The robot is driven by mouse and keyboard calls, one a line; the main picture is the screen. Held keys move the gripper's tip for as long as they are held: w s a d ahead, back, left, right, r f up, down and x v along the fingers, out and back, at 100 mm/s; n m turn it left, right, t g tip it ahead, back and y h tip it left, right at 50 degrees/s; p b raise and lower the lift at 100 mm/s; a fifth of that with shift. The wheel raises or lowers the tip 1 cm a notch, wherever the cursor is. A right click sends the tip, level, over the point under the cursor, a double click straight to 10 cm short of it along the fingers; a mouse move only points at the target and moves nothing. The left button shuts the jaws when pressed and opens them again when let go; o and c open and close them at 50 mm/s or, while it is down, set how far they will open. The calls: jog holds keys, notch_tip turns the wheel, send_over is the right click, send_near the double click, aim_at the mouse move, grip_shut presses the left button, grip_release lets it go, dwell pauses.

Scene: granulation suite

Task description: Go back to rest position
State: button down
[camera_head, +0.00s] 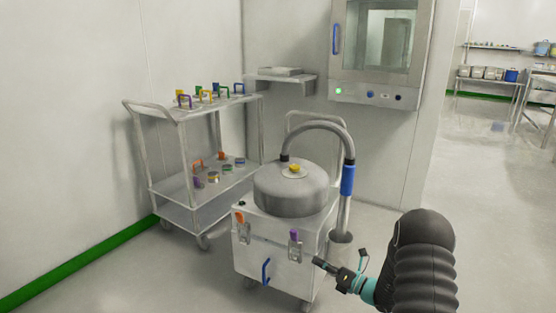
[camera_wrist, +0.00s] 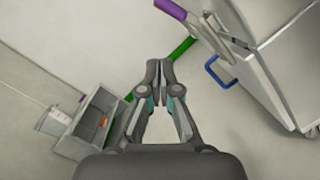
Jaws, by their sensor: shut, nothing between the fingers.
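My gripper (camera_head: 324,264) is at the lower right of the head view, on my dark, sleeved arm. It points left at the front of a white wheeled machine (camera_head: 263,247) and looks close to its purple-handled latch (camera_head: 295,246). In the wrist view my gripper (camera_wrist: 159,66) has its fingertips together with nothing between them. The purple handle (camera_wrist: 171,9) shows just above and beyond the fingertips in that view. I cannot tell the exact gap between fingers and latch.
The machine has a grey domed lid, a hose with a blue grip (camera_head: 348,179) and a blue front handle (camera_head: 266,271). A trolley (camera_head: 187,214) with coloured-handled items stands left. A wall pass-through (camera_head: 374,92) is behind. Open floor (camera_head: 480,170) lies right.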

jog(key=s+a+f+n+g, duration=0.3)
jog(key=s+f+n+g, duration=0.1)
jog(key=s, duration=0.1)
jog(key=s+a+r+n+g+h, duration=0.1)
jog(key=s+r+n+g+h, duration=0.1)
jog(key=s+n+g, duration=0.4)
jog(key=s+a+r+n+g+h, duration=0.1)
jog(key=s+r+n+g+h, duration=0.15)
jog(key=s+n, duration=0.6)
jog(key=s+d+r+n+t+h, duration=0.1)
jog(key=s+r+n+t+h, duration=0.1)
jog(key=s+r+n, duration=0.3)
jog(key=s+d+r+n+t+h+p, duration=0.1)
jog(key=s+d+r+n+t+h, duration=0.1)
jog(key=s+r+n+h, duration=0.3)
jog(key=s+d+r+n+t+h+p, duration=0.1)
jog(key=s+d+r+n+t+h, duration=0.1)
jog(key=s+r+n, duration=0.4)
jog(key=s+r+h, duration=0.1)
jog(key=s+r, duration=0.3)
jog(key=r, duration=0.5)
jog(key=shift+s+r, duration=0.15)
jog(key=shift+r, duration=0.15)
jog(key=shift+t+h, duration=0.25)
